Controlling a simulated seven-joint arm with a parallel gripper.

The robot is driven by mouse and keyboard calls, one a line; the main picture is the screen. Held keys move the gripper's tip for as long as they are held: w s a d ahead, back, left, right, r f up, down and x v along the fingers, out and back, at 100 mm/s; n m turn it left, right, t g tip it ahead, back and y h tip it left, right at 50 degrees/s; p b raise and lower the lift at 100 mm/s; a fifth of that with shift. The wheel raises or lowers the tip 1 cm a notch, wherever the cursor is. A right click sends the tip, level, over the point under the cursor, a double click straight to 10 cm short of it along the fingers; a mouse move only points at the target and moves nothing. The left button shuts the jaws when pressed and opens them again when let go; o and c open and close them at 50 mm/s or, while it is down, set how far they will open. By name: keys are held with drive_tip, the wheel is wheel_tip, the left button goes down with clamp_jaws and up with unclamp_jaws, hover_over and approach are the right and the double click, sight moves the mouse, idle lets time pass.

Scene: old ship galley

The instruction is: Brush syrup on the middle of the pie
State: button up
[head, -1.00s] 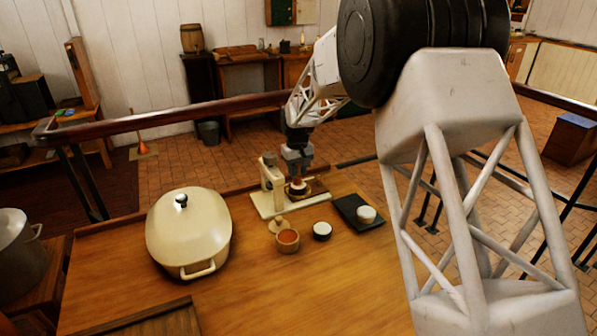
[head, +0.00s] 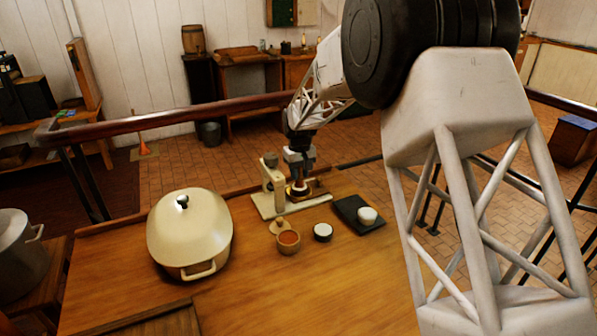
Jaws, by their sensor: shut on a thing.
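My gripper (head: 299,165) points down over the pale stand (head: 270,210) at the far side of the wooden table. It is shut on a small dark thing (head: 300,183), which may be the brush; the jaws hide most of it. Just below is a small round golden-brown thing (head: 299,193), which looks like the pie. I cannot tell whether the held thing touches it. A small bowl (head: 289,249) with orange-red contents, perhaps the syrup, stands in front of the stand.
A small dark cup with a white top (head: 322,232) and a dark slate (head: 351,209) bearing a white cup (head: 367,216) stand to the right. A large lidded cream pot (head: 188,240) is on the left. The table's front middle is clear.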

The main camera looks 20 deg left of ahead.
drive_tip(key=shift+s+d, duration=0.25)
drive_tip(key=shift+w+a, duration=0.85)
wheel_tip(320, 180, up, 8)
drive_tip(key=shift+s+d, duration=0.2)
drive_tip(key=shift+s, duration=0.05)
idle(0.9)
drive_tip(key=shift+f, duration=0.1)
